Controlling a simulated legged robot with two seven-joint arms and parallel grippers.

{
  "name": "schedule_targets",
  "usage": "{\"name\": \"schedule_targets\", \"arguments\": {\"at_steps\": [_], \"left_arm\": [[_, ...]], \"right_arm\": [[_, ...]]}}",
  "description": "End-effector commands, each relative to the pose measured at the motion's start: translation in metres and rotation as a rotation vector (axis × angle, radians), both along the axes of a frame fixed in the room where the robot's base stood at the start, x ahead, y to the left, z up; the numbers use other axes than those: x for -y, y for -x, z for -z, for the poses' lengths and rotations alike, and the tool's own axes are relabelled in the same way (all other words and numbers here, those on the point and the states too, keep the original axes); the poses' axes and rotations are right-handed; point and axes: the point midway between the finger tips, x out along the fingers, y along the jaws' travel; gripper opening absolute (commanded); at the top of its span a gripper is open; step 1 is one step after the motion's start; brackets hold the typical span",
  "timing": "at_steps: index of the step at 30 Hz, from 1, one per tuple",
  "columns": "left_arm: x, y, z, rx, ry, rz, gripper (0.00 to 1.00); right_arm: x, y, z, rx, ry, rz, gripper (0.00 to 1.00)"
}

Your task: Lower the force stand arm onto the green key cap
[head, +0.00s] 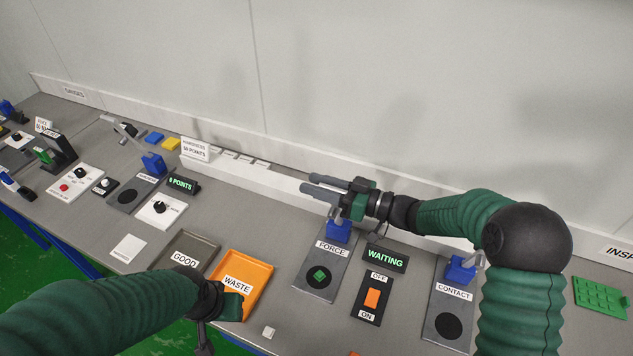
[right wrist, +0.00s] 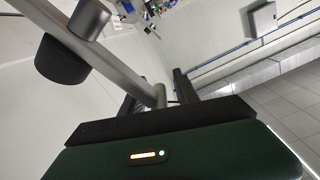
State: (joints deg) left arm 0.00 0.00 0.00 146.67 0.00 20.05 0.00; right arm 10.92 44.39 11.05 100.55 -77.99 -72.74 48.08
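The force stand (head: 338,232) has a blue block on a grey plate labelled FORCE. The green key cap (head: 319,275) lies on the plate's black disc. My right gripper (head: 325,190) is above and behind the plate, at the raised stand arm. In the right wrist view the grey stand arm (right wrist: 132,73) runs diagonally by my fingers, with a black cylinder at its outer end. My right fingers stand apart, with the arm between or just beyond them; contact is unclear. My left gripper (head: 208,318) is low beside the WASTE tray, its fingers mostly hidden.
An orange WASTE tray (head: 262,272) and a grey GOOD tray (head: 205,243) lie left of the plate. The WAITING display (head: 385,258), an orange switch (head: 372,298) and the CONTACT stand (head: 460,268) are to the right. A small pale cube (head: 268,332) lies near the front edge.

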Motion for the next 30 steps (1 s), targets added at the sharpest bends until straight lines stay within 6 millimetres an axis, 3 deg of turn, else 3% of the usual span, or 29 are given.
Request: {"name": "schedule_targets", "arguments": {"at_steps": [6,15,30], "left_arm": [[0.0,0.0001,0.0002,0.0,0.0,0.0,0.36],[0.0,0.0001,0.0002,0.0,0.0,0.0,0.36],[0.0,0.0,0.0002,0.0,0.0,0.0,0.36]], "right_arm": [[-0.0008,-0.0007,0.0007,-0.001,0.0,0.0,0.37],[-0.0004,-0.0002,0.0002,-0.001,0.0,0.0,0.0],[-0.0008,0.0,0.0001,-0.002,-0.001,0.0,0.0]]}}
